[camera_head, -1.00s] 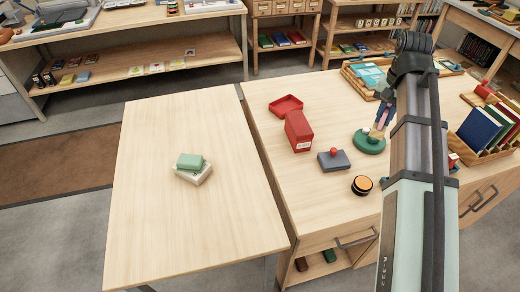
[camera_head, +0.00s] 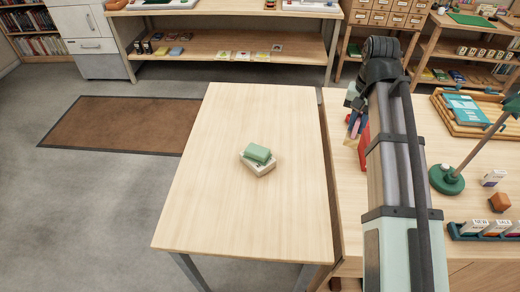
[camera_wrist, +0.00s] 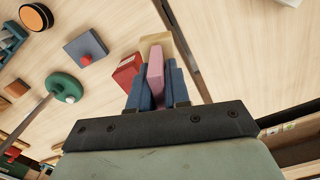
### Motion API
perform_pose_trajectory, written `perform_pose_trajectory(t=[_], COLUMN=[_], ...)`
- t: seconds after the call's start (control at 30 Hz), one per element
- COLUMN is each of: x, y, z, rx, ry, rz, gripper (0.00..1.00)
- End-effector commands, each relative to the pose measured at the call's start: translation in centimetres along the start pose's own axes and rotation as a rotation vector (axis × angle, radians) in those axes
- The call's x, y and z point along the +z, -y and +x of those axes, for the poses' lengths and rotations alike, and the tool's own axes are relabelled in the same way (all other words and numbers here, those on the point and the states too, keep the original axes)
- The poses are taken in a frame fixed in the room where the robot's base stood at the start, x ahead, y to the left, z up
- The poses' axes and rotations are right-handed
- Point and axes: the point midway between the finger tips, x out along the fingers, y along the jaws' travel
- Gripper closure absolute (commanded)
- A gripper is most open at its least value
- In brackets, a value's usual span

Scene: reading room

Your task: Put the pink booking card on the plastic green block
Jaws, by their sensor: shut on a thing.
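The pink booking card (camera_wrist: 155,72) stands between the blue fingers of my gripper (camera_wrist: 157,88), which is shut on it. In the head view my gripper (camera_head: 354,124) is above the right-hand table, near its left edge, with a little of the pink card showing. A tan piece (camera_wrist: 157,42) shows just beyond the card; I cannot tell whether it is held too. The green block (camera_head: 257,153) lies on a pale white block (camera_head: 256,168) on the left-hand table, well left of my gripper. Its top looks bare.
A red box (camera_wrist: 127,70) is close to my gripper, partly hidden by my arm in the head view. A grey block with a red knob (camera_wrist: 84,47) and a green lamp base (camera_wrist: 62,86) stand farther off. The left-hand table (camera_head: 230,215) is otherwise clear; a narrow gap separates the tables.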

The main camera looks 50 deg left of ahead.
Motion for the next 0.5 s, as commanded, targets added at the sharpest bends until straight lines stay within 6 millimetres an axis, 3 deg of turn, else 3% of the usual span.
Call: perform_pose_trajectory(t=[0.03,0.5], x=[0.3,4.4], y=[1.8,16.0], z=[0.0,0.0], rx=[0.001,0.008], ry=[0.001,0.004], rz=[-0.027,-0.243], gripper=[1.0,1.0])
